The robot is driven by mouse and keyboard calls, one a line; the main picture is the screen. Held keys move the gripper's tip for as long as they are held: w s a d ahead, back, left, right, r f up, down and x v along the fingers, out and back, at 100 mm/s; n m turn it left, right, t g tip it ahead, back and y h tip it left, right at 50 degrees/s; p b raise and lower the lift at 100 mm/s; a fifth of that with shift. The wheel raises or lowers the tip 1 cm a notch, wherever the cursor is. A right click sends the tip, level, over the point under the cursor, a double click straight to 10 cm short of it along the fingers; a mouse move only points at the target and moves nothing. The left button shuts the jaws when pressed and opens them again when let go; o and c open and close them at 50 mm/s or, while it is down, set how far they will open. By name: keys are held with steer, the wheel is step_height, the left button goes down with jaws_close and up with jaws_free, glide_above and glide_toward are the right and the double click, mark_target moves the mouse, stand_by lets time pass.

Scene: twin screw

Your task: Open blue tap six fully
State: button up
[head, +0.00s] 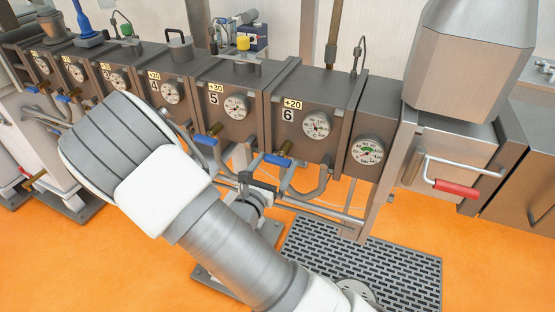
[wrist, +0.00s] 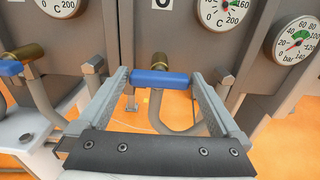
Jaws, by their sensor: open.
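Blue tap six (head: 278,160) hangs under the steel box marked 6 (head: 300,103) in the head view. In the wrist view its blue handle (wrist: 160,79) lies crosswise, below a brass fitting (wrist: 159,60). My gripper (wrist: 161,76) is open, with one finger to the left of the handle and one to the right. The handle spans most of the gap between the fingertips, and I cannot tell whether either finger touches it. In the head view my gripper (head: 262,181) is small, just below the tap, and partly hidden by my arm.
Blue tap five (head: 205,139) is to the left, also seen in the wrist view (wrist: 10,67). Bent grey pipes (wrist: 167,118) run beneath the boxes. A pressure gauge (head: 367,152) is to the right, then a red-gripped handle (head: 456,188). A floor grate (head: 398,262) lies below.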

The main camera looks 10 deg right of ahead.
steer(key=shift+x, duration=0.9)
steer(key=shift+c, duration=0.3)
steer(key=c, duration=0.9)
steer(key=shift+c, duration=0.2)
